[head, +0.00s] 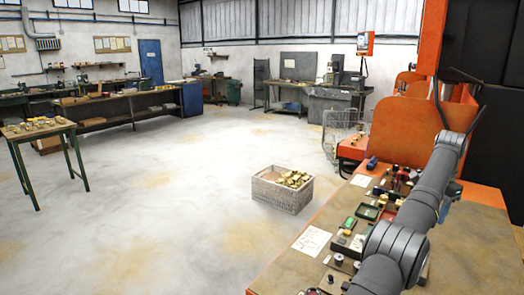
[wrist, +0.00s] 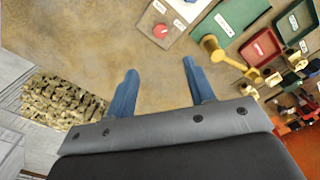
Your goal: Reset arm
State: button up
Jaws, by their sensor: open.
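My gripper (wrist: 160,66) is open in the wrist view. Its two blue fingers stand well apart, with nothing between them but the tan bench top (wrist: 85,45) beyond. In the head view my grey arm reaches along the right side over the workbench (head: 478,247); the fingers cannot be made out there. In the wrist view, a brass part (wrist: 222,50) with a round head lies right of the fingers, apart from them. A panel with a red knob (wrist: 160,31) is ahead of the fingertips.
A crate (head: 278,200) of brass pieces stands on the floor left of the bench. A green box (wrist: 232,20), a red tray (wrist: 262,47) and a dark green tray (wrist: 294,22) crowd the bench. An orange machine (head: 395,125) rises behind. The floor beyond the crate is clear.

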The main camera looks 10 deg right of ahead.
notch_tip(320, 180, down, 17)
jog(key=shift+f, duration=0.15)
jog(key=n, duration=0.6)
jog(key=shift+s, duration=0.15)
jog(key=shift+s+d+n, duration=0.1)
jog(key=shift+n, duration=1.35)
jog(key=shift+d+n, duration=0.1)
jog(key=shift+n, duration=1.35)
jog(key=m, duration=0.5)
jog(key=shift+a, duration=0.15)
jog(key=shift+w+m, duration=0.2)
jog(key=shift+m, duration=2.2)
